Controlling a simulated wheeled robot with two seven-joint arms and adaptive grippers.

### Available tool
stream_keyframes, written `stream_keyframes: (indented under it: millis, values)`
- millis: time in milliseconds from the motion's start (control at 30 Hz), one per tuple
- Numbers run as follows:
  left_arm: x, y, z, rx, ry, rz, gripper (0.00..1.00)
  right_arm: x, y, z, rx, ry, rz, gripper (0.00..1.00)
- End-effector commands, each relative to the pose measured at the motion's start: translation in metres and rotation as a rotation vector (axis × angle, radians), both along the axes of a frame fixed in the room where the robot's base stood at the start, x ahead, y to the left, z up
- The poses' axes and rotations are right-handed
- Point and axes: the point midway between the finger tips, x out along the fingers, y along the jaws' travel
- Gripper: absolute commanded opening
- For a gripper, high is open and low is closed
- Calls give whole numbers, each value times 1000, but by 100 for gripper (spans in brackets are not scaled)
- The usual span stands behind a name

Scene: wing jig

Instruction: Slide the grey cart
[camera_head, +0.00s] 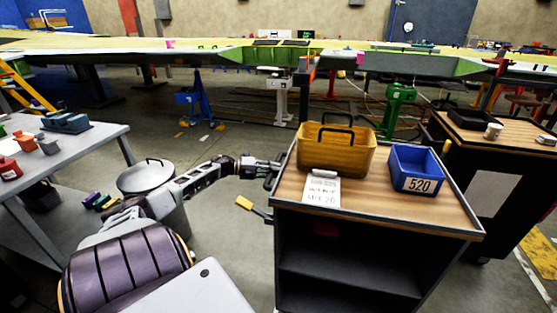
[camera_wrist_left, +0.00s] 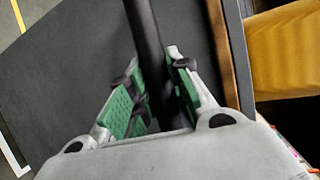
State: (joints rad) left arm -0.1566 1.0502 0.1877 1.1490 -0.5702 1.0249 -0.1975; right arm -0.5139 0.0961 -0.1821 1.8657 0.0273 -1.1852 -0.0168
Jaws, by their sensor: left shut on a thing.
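The grey cart (camera_head: 342,245) stands right of centre in the head view, with a wood-look top and dark open shelves. A yellow-orange bin (camera_head: 338,155), a blue bin (camera_head: 416,169) marked 520 and a white card (camera_head: 321,190) are on its top. My left gripper (camera_head: 279,170) is at the cart's left side. In the left wrist view, the green-padded fingers (camera_wrist_left: 155,103) are shut on the dark bar of the cart's handle (camera_wrist_left: 145,35). The cart's wooden top edge (camera_wrist_left: 229,60) runs beside it. My right gripper is not in view.
A grey table (camera_head: 95,143) with small parts stands at the left. A lidded metal bin (camera_head: 147,178) stands between table and cart. A dark cabinet (camera_head: 486,180) is close on the cart's right. A long wing (camera_head: 220,52) spans the back; open floor lies before it.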

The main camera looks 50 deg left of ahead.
Motion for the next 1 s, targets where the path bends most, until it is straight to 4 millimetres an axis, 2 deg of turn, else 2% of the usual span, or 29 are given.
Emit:
stream_keyframes:
  millis: [267, 300, 467, 1000]
  values:
    - [-1, 4, -1, 3, 4, 6, 0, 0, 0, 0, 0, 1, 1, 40]
    - [-1, 4, -1, 3, 4, 7, 23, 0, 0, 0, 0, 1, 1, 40]
    - [-1, 3, -1, 2, 3, 5, 42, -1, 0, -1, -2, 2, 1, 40]
    - [-4, 4, 0, 1, 3, 3, 42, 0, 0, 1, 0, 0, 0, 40]
